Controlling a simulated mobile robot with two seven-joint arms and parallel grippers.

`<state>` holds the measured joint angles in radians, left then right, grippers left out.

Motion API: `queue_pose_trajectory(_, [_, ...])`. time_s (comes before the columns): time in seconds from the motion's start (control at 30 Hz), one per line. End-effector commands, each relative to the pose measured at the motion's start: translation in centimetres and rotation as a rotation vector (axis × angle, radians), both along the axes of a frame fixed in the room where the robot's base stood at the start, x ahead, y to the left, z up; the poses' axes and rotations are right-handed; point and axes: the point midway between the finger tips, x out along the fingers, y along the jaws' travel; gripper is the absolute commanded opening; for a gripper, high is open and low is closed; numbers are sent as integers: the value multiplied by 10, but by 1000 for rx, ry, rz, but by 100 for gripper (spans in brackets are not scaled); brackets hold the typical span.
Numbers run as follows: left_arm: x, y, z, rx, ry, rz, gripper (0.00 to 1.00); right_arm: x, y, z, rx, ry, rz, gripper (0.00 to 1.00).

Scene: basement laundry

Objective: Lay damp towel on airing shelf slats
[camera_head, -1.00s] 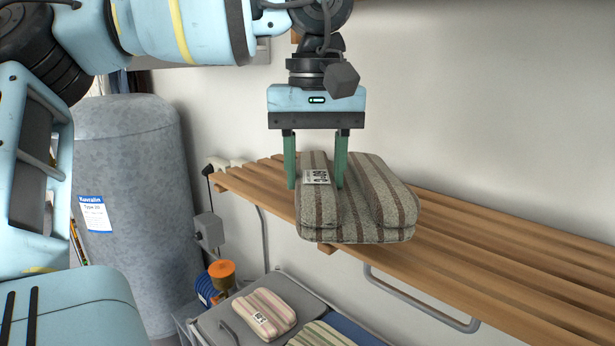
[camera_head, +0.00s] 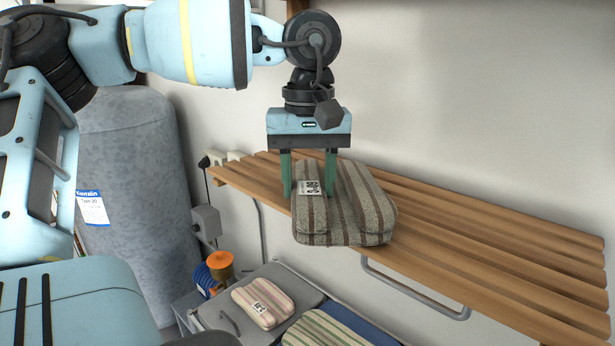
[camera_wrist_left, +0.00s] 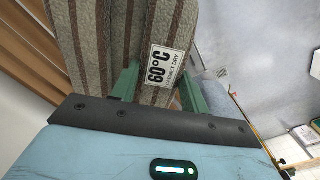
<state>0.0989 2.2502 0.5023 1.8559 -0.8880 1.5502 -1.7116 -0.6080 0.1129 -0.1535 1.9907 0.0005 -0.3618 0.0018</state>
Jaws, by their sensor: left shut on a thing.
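A folded grey-green towel with brown stripes (camera_head: 355,200) is at the left end of the wooden airing shelf slats (camera_head: 470,235). My left gripper (camera_head: 308,190) points down and is shut on a raised fold at the towel's left side, next to a white label. The left wrist view shows the same towel (camera_wrist_left: 122,45) between the green fingers (camera_wrist_left: 158,85), its label reading 60°C. The towel's front edge overhangs the front slat. Whether its underside rests on the slats is hard to tell. My right gripper is not in view.
A grey cylindrical tank (camera_head: 135,200) stands left of the shelf. Below are a pink striped folded towel (camera_head: 263,302), a green striped one (camera_head: 325,330) and an orange-capped container (camera_head: 221,265). The slats to the right are clear, with the wall behind.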

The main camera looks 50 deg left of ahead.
Motion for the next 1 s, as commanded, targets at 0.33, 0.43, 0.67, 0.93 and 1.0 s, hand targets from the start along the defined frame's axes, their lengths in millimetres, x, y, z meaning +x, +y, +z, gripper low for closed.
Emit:
queue_pose_trajectory(0.33, [0,0,-3,0,0,0,66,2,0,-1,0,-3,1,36])
queue_pose_trajectory(0.43, [0,0,-3,0,0,0,67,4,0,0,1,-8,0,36])
queue_pose_trajectory(0.67, [0,0,0,1,-1,0,67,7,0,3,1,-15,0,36])
queue_pose_trajectory(0.93, [1,0,33,2,-3,1,67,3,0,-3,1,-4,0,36])
queue_pose_trajectory(1.0, [1,0,48,2,-3,2,67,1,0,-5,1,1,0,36])
